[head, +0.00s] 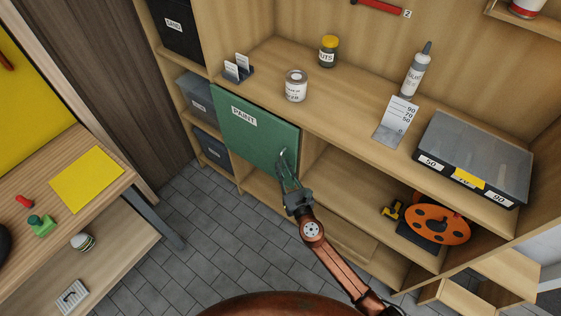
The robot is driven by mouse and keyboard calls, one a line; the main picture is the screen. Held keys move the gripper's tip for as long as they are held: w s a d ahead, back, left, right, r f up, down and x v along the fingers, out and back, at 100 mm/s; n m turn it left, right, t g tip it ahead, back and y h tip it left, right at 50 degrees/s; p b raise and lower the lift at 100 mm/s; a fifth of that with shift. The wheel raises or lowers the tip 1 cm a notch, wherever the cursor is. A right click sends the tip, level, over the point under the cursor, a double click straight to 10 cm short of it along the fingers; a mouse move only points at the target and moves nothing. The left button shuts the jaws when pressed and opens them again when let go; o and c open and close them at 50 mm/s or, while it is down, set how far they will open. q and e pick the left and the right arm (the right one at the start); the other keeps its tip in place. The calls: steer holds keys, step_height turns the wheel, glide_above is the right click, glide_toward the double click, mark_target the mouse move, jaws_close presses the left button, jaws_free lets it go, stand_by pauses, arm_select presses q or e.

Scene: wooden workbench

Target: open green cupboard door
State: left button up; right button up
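The green cupboard door (250,141) carries a white PAINT label and sits below the worktop in the middle of the head view. It looks flush with the cabinet front, so it appears closed. My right gripper (283,163) is in front of the door's lower right part, close to its right edge. My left gripper is not in view.
An orange reel (437,224) sits in the open shelf at right. A side bench (105,203) stands left; tiled floor (215,235) lies between.

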mark_target(280, 163)
steer(key=shift+b+x, duration=0.3)
steer(key=shift+x, duration=1.35)
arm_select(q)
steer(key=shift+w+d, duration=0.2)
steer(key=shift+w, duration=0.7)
arm_select(e)
jaws_close()
steer(key=shift+s+f, duration=0.15)
